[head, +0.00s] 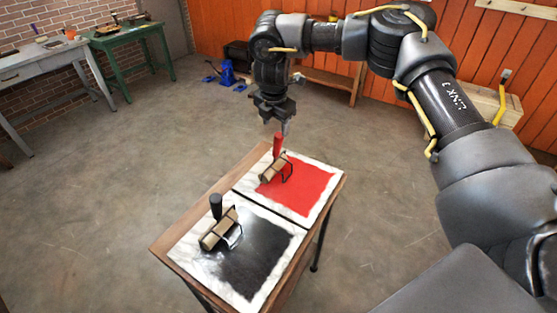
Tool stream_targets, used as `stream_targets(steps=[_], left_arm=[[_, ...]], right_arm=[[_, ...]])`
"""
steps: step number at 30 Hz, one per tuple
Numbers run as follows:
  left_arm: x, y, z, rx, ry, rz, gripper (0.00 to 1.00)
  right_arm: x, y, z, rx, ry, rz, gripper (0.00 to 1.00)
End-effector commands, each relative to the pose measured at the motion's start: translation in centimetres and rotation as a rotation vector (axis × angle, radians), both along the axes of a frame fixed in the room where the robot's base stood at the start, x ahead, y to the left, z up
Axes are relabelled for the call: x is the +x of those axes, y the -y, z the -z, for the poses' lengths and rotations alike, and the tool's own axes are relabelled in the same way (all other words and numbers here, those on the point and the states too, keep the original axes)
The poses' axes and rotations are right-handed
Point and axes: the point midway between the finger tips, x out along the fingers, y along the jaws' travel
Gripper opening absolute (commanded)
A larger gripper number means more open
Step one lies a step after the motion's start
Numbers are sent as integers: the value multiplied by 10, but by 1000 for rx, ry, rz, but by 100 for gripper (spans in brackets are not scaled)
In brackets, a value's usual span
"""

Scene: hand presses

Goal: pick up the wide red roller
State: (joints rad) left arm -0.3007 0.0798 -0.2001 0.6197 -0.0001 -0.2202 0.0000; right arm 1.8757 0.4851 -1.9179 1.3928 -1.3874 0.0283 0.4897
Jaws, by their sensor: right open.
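The red roller (274,168) has an upright red handle (277,143), a tan cylinder and a dark wire frame. It rests on the left part of a red ink patch (307,189) on a white sheet. My right gripper (284,127) is open, pointing down at the top of the red handle. From this view I cannot tell whether the fingers are around the handle or just above and behind it. A second roller (219,237) with a black handle stands on the black ink patch (258,262) nearer to me. My left gripper is not in view.
Both sheets lie on a small wooden table (171,250) with open floor around it. Farther back are a grey bench (42,66), a green bench (126,32), a blue press (227,72) on the floor and a wooden bench (327,80) by the orange wall.

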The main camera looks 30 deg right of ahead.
Motion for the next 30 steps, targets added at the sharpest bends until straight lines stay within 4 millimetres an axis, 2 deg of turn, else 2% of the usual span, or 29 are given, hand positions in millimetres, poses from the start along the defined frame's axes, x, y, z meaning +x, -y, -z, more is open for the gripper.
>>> stream_targets(steps=[3, 7, 16, 23, 26, 30], left_arm=[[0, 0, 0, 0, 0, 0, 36], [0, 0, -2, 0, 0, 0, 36], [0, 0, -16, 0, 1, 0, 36], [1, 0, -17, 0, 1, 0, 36], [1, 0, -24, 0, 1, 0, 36], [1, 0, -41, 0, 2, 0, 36]], right_arm=[[-3, 9, -3, -27, -4, 14, 55], [-2, 10, 1, -28, -7, 16, 55], [8, 17, 42, -26, -8, 16, 55], [10, 18, 51, -26, -5, 14, 55], [12, 19, 56, -27, -7, 15, 55], [19, 23, 73, -28, -8, 14, 55]])
